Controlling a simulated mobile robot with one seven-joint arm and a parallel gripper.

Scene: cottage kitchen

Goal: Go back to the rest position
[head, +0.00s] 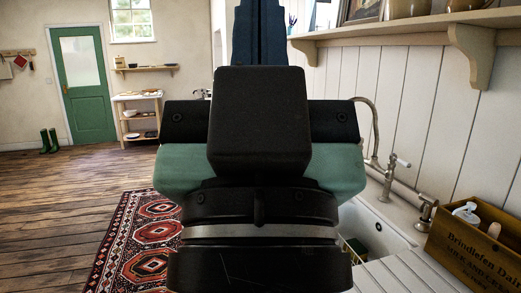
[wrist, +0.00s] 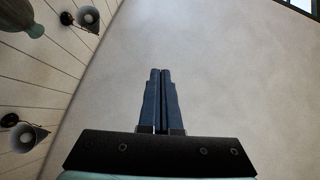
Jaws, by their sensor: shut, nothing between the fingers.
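My gripper (wrist: 160,72) shows in the wrist view with its two dark blue fingers side by side and closed, nothing between them. Behind the fingers in that view is a plain pale surface. In the head view my gripper (head: 260,20) points up at the top middle, and its fingertips are cut off by the frame's top edge. My wrist fills the middle of the head view and hides part of the sink and the room behind.
At right are a white sink (head: 378,238), a tap (head: 388,180), a wooden crate (head: 474,250) with bottles, and a wall shelf (head: 400,32). At left, the wooden floor (head: 50,215) is open beside a patterned rug (head: 140,240). Wall lamps (wrist: 88,17) show in the wrist view.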

